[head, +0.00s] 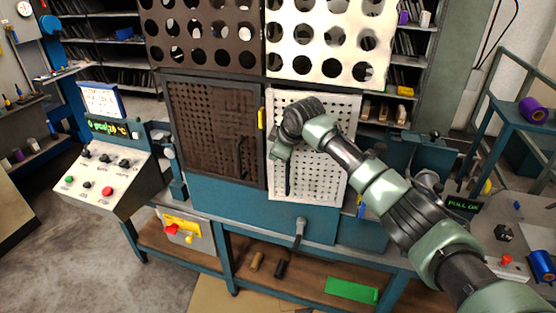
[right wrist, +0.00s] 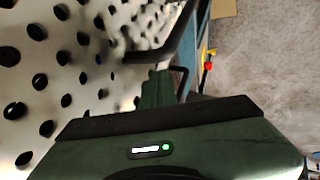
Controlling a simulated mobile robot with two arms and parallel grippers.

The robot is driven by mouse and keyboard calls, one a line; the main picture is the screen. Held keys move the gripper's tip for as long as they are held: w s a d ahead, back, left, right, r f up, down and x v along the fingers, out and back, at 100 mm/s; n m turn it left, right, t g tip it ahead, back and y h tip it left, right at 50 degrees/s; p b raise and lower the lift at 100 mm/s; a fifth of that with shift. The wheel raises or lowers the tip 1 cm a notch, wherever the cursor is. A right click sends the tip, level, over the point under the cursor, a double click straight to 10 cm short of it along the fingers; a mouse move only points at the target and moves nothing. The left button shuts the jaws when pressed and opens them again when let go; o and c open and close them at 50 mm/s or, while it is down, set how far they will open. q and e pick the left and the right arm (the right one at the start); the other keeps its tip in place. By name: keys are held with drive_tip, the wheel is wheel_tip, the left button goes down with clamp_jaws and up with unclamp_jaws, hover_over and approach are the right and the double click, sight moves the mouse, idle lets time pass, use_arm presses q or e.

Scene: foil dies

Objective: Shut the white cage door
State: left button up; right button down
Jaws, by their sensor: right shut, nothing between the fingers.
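The white cage door (head: 325,172) is a perforated white panel in the middle of the head view, on the front of a blue machine. It also fills the left of the right wrist view (right wrist: 50,75). Its black bar handle (head: 288,180) is near its left edge, and the handle also shows in the right wrist view (right wrist: 172,42). My right gripper (head: 281,155) is shut and empty, in front of the door close to the handle; I cannot tell if it touches. My arm hides part of the door, and I cannot tell how far the door stands open.
A dark perforated door (head: 215,130) with its own handle is to the left. A yellow piece (head: 261,118) sits between the doors. A control console (head: 100,165) stands at the left. A lever (head: 299,230) sticks out below the white door. A bench with small parts is at the right.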

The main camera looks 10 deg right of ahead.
drive_tip(key=w+m, duration=0.1)
drive_tip(key=w+d+m+h, duration=0.1)
drive_tip(key=w, duration=0.1)
drive_tip(key=shift+w+d+r, duration=0.1)
drive_tip(key=shift+w+d, duration=0.05)
drive_tip(key=shift+w, duration=0.05)
drive_tip(key=shift+r+t, duration=0.15)
drive_tip(key=shift+t, duration=0.15)
